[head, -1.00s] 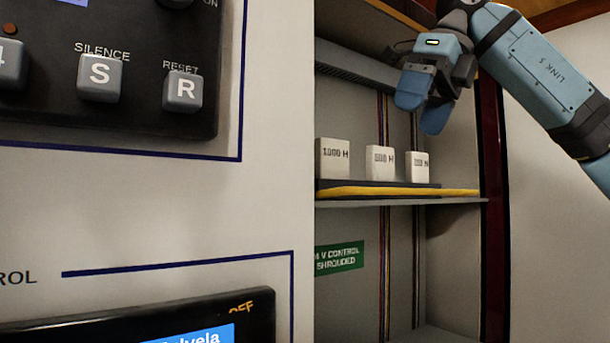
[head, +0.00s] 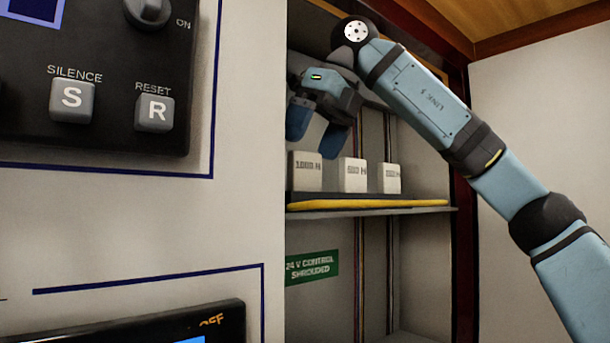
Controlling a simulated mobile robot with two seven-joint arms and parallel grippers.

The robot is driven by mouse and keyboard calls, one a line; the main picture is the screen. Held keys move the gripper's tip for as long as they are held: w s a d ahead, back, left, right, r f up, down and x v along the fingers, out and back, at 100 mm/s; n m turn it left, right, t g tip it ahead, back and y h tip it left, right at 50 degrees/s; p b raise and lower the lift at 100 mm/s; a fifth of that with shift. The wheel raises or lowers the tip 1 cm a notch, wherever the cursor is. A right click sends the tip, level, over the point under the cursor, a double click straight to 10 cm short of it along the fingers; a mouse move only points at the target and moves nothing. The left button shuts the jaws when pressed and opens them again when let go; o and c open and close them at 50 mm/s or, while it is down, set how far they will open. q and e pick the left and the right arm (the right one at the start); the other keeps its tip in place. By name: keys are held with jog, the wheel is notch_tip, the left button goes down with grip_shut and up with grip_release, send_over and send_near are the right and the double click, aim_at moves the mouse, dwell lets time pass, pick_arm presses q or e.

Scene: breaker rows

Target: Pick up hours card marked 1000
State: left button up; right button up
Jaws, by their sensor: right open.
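The hours card marked 1000 (head: 305,172) is a white block with dark print reading "1000 H". It stands upright at the left end of a row on a shelf inside the open cabinet. My right gripper (head: 318,138) is above the row, its two blue fingers pointing down and spread apart with nothing between them. The fingertips are just above the 1000 card's top in the picture; the exact depth gap is hard to judge. My left gripper is not in view.
Two similar white cards, a middle one (head: 352,175) and a right one (head: 390,178), stand beside it on a dark tray with a yellow front edge (head: 370,204). The grey shelf (head: 430,210) lies below. A control panel (head: 110,70) is at left; a green label (head: 312,267) is underneath.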

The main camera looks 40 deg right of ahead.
aim_at(304, 168)
jog(key=x, duration=0.2)
jog(key=shift+w+f, duration=0.2)
jog(key=shift+w, duration=0.15)
jog(key=shift+f, duration=0.2)
jog(key=shift+s+d, duration=0.1)
jog(key=shift+s, duration=0.1)
jog(key=c, duration=0.6)
jog(key=shift+w, duration=0.1)
jog(key=c, duration=0.4)
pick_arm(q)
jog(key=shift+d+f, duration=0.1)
pick_arm(e)
jog(key=shift+o, duration=0.2)
jog(key=shift+r, duration=0.1)
